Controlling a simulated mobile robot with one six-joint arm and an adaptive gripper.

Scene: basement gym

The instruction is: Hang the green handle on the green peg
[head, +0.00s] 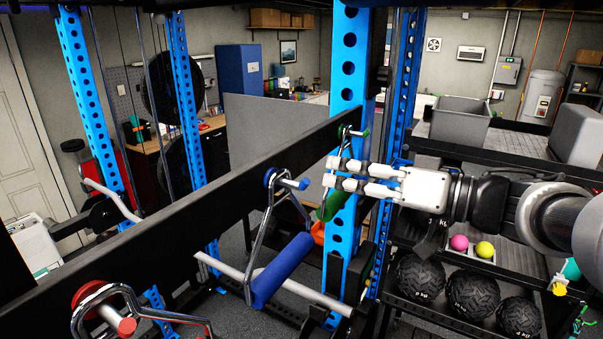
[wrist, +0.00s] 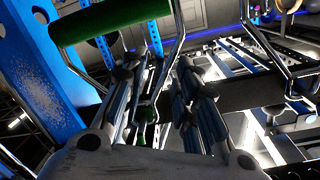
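The green handle (head: 333,203) is a green grip on a bent chrome frame; its frame runs up behind my fingers toward the green peg (head: 359,133) on the black beam. I cannot tell whether the frame rests on the peg. My gripper (head: 329,174) is at the frame, just above the grip, with a gap between its fingers. In the wrist view the grip (wrist: 110,18) crosses the top left, and chrome rod shows between the parted fingers (wrist: 160,70). The fingers partly hide the frame.
A blue handle (head: 282,270) hangs from a blue peg (head: 296,183) to the left, and a red-marked handle (head: 127,327) is at lower left. An orange handle (head: 318,232) shows behind the green one. A blue upright (head: 346,75) stands close behind my gripper. Black balls (head: 470,294) sit on the right rack.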

